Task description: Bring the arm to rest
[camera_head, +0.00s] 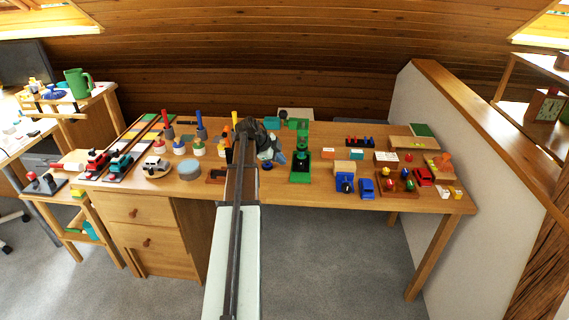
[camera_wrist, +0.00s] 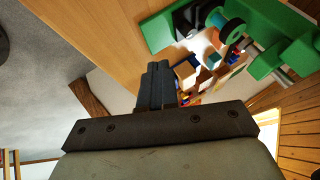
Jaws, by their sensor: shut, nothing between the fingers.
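My gripper (camera_wrist: 157,68) is shut and empty in the wrist view, its dark fingers together above the table. In the head view my arm reaches from the bottom middle over the table, and my gripper (camera_head: 271,155) is at its far end, small and partly hidden by the arm. It is left of a green stand (camera_head: 301,160). I cannot tell the exact height of the fingers above the wooden table (camera_head: 330,197).
Toy trains (camera_head: 95,162), a white toy car (camera_head: 155,167) and a grey round tin (camera_head: 188,170) stand left of my arm. Blue blocks (camera_head: 366,189) and a red toy car (camera_head: 423,177) are on the right. A pale partition (camera_head: 440,130) borders the table's right end.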

